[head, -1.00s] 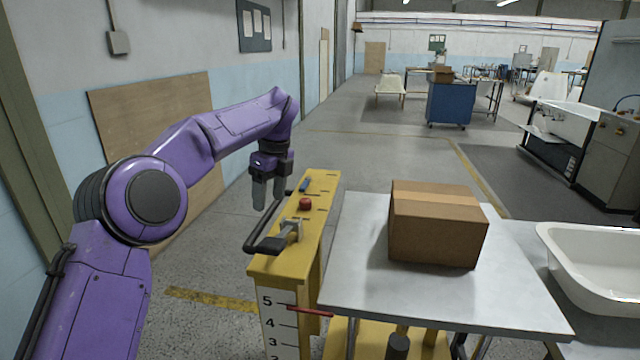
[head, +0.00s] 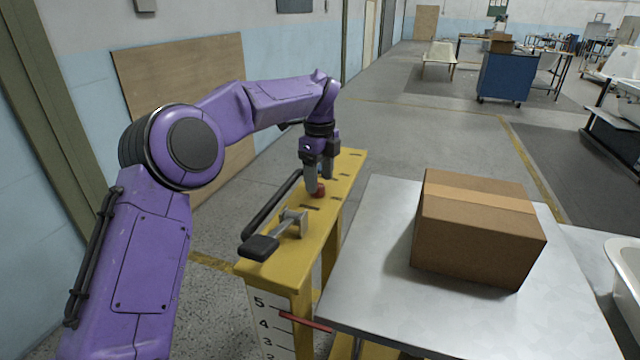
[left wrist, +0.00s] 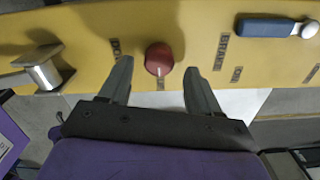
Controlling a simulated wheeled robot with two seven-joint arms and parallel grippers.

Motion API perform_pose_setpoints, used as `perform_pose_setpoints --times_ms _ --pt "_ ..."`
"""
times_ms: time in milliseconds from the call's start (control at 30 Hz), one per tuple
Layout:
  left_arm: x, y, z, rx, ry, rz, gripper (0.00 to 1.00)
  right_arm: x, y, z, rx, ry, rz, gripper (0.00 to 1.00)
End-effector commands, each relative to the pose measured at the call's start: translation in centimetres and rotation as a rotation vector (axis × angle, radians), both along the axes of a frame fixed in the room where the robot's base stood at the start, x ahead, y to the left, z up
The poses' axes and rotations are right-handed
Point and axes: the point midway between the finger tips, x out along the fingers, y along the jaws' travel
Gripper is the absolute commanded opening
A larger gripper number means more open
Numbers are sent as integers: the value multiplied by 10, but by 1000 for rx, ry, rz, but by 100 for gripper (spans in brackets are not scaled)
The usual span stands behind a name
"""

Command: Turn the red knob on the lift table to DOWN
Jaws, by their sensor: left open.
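The red knob (head: 319,190) sits on top of the yellow control stand (head: 274,234) beside the lift table (head: 375,270). My left gripper (head: 320,180) points down over it, open. In the left wrist view the knob (left wrist: 159,58) lies between the two spread fingertips of my left gripper (left wrist: 157,72), with a gap on each side. Dark labels flank the knob, one partly hidden by the left finger (left wrist: 122,75); the one at the right (left wrist: 221,50) seems to read BRAKE. The knob's pointing direction cannot be told. My right gripper is out of view.
A blue-handled lever (left wrist: 270,27) lies right of the knob. A cardboard box (head: 480,230) rests on the lift table. A white tub (head: 628,275) is at right.

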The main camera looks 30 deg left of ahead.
Motion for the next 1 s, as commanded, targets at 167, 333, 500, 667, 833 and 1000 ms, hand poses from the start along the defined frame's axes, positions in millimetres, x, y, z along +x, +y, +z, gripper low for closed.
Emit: perform_pose_setpoints --times_ms 167,333,500,667,833,1000 --pt "0 0 -16 0 -1 0 63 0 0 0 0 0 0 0" --pt "0 0 -17 0 -1 1 63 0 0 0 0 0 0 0" --pt "0 0 -17 0 -1 1 33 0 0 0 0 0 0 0" --pt "0 0 -17 1 -2 0 7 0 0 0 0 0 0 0" --pt "0 0 -16 1 -2 -10 7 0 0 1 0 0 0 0" --pt "0 0 -15 0 -3 -61 7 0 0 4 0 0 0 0"
